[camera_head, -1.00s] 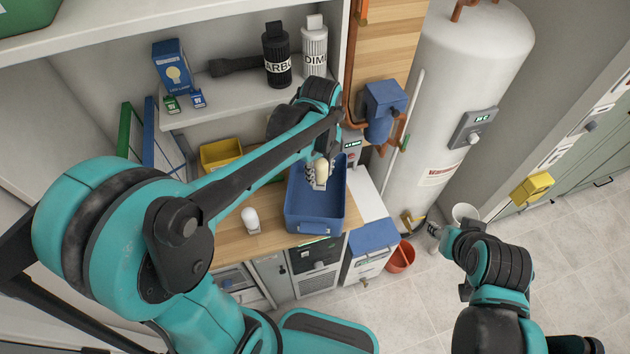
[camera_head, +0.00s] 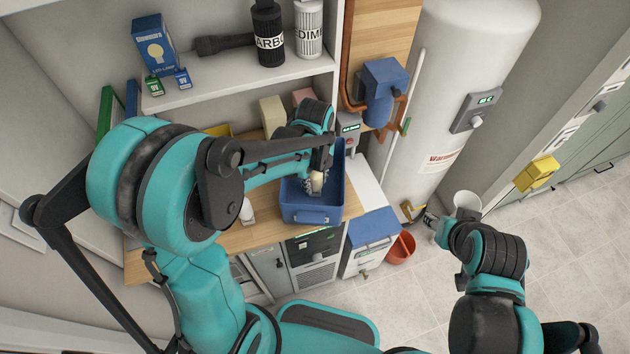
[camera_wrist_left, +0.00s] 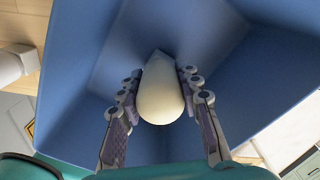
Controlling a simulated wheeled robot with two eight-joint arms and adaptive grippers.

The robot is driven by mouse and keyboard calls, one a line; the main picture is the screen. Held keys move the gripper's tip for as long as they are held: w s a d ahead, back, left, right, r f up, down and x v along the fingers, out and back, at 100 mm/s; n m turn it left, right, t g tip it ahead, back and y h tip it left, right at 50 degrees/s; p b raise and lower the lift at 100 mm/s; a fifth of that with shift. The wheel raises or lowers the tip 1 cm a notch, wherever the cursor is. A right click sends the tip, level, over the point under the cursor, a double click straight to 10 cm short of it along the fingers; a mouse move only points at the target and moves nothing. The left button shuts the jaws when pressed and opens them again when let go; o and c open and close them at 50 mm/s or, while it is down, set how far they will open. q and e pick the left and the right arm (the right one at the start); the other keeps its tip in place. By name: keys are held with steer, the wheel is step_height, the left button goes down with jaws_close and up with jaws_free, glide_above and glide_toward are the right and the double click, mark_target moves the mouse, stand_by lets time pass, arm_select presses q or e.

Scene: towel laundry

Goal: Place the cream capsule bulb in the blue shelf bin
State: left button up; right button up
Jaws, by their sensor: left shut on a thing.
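The cream capsule bulb (camera_wrist_left: 161,97) is held between the two fingers of my left gripper (camera_wrist_left: 161,88), which is shut on it. In the head view the bulb (camera_head: 317,181) shows pale at the tip of my left gripper (camera_head: 316,178), within the opening of the blue shelf bin (camera_head: 312,215). The blue bin (camera_wrist_left: 75,115) surrounds the bulb on the sides in the left wrist view. I cannot tell whether the bulb touches the bin floor. My right gripper (camera_head: 428,219) is low at the right, away from the bin; its fingers are too small to read.
The bin stands on a wooden counter (camera_head: 255,238). A white bulb (camera_head: 246,212) lies left of the bin, partly behind my arm. A water heater (camera_head: 455,100) stands at right.

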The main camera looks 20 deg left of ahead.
arm_select(q)
steer(key=o, duration=0.7)
steer(key=shift+f, duration=0.15)
steer(key=o, duration=0.5)
steer(key=shift+c, duration=0.2)
